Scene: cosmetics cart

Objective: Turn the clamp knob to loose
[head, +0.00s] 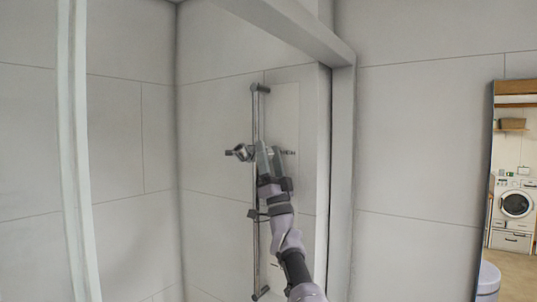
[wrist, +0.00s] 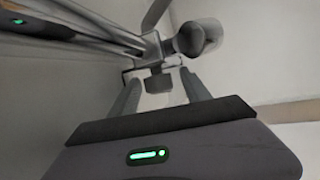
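A clamp (head: 241,152) sits on the upper part of a vertical metal rail (head: 256,112) on the tiled shower wall. In the wrist view the clamp (wrist: 150,48) is just ahead of my fingers. A rounded grey knob-like part (wrist: 197,38) sticks out at its right, and a small dark block (wrist: 157,84) faces my gripper. I cannot tell for certain which is the clamp knob. My gripper (head: 270,150) is at the clamp's height, beside the rail. Its fingers stand apart, with the dark block between their tips (wrist: 161,78) and gaps showing. My fingers hide part of the clamp in the head view.
The rail's lower end bracket (head: 261,293) is fixed to the wall. A light frame post (head: 343,180) stands right of the rail, and another pale post (head: 75,160) stands at the left. A washing machine (head: 515,204) shows at the far right.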

